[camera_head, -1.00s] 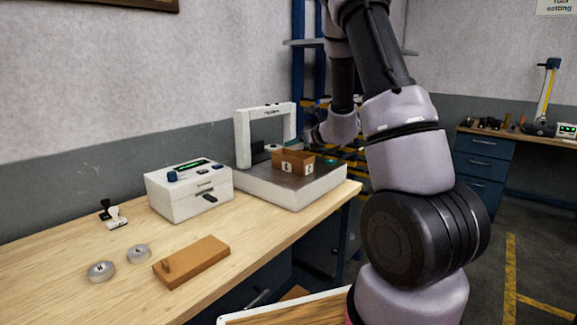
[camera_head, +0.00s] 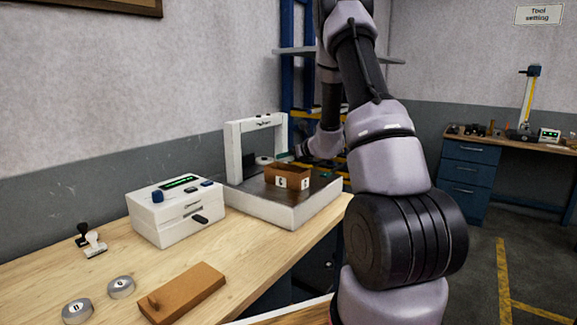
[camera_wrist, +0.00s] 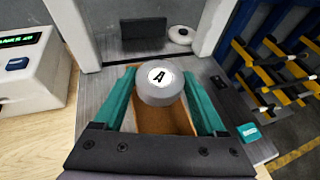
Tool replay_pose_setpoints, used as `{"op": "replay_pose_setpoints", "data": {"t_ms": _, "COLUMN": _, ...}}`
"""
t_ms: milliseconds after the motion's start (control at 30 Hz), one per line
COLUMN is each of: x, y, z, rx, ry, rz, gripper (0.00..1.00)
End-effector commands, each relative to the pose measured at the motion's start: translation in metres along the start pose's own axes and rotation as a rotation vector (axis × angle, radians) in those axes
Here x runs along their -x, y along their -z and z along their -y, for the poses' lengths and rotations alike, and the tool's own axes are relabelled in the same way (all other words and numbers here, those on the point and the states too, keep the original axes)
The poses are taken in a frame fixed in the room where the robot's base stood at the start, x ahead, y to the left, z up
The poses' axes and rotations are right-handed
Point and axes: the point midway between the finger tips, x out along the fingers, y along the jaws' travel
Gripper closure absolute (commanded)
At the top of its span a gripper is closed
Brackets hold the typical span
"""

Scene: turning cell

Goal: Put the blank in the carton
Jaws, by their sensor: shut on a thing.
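The blank (camera_wrist: 160,92) is a grey round piece with a white top marked "A". My gripper (camera_wrist: 159,80) has teal fingers and is shut on it, one finger on each side. In the wrist view the brown carton (camera_wrist: 165,122) shows below and behind the blank; the blank overlaps its opening, and I cannot tell the height between them. In the head view the open carton (camera_head: 276,170), with white labels, stands on the grey plate of a white frame-shaped machine (camera_head: 234,150). My arm hides most of the gripper there.
A white control box (camera_head: 175,215) stands left of the machine. On the bench lie two marked grey discs (camera_head: 77,311) (camera_head: 121,287), a wooden block (camera_head: 182,293) and stamps (camera_head: 95,244). A white round piece (camera_wrist: 181,35) is at the machine's rear. Blue racking (camera_wrist: 262,60) stands to the right.

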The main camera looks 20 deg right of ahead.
Motion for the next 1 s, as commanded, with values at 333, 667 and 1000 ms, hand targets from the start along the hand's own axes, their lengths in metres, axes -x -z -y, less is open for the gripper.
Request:
{"op": "replay_pose_setpoints", "data": {"t_ms": 333, "x": -0.013, "y": 0.032, "z": 0.0, "rx": -0.001, "ry": 0.001, "rz": 0.001, "gripper": 0.92}}
{"op": "replay_pose_setpoints", "data": {"t_ms": 667, "x": -0.015, "y": 0.036, "z": 0.0, "rx": 0.0, "ry": 0.0, "rz": 0.0, "gripper": 0.92}}
{"op": "replay_pose_setpoints", "data": {"t_ms": 1000, "x": -0.018, "y": 0.047, "z": -0.001, "rx": -0.001, "ry": -0.001, "rz": -0.008, "gripper": 0.92}}
